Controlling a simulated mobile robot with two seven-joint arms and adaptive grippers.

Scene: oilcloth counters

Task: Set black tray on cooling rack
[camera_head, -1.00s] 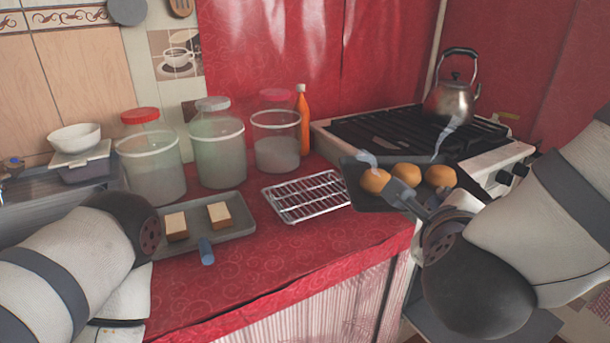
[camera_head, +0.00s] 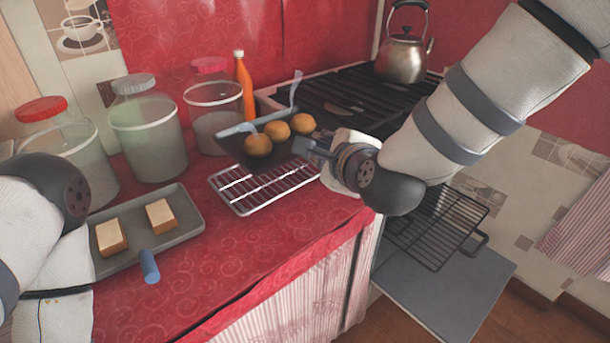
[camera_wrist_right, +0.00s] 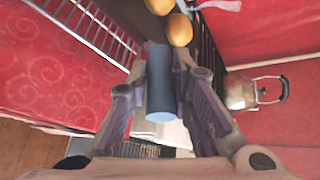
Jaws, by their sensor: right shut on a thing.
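The black tray (camera_head: 232,150) carries round golden-brown rolls (camera_head: 276,130) and is held over the back part of the wire cooling rack (camera_head: 262,190), beside the stove. I cannot tell whether the tray touches the rack. My right gripper (camera_head: 308,147) is at the tray's right side. In the right wrist view the right gripper (camera_wrist_right: 165,90) is shut around the tray's blue handle (camera_wrist_right: 160,75), with the rack (camera_wrist_right: 95,30) at upper left. My left arm comes in at the left; its gripper is out of view.
A grey tray (camera_head: 185,222) with bread slices (camera_head: 160,216) and a blue handle (camera_head: 149,266) lies at left. Several lidded jars (camera_head: 148,135) and an orange bottle (camera_head: 243,85) stand behind. The stove (camera_head: 350,110) bears a kettle (camera_head: 402,55). Red counter in front of the rack is clear.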

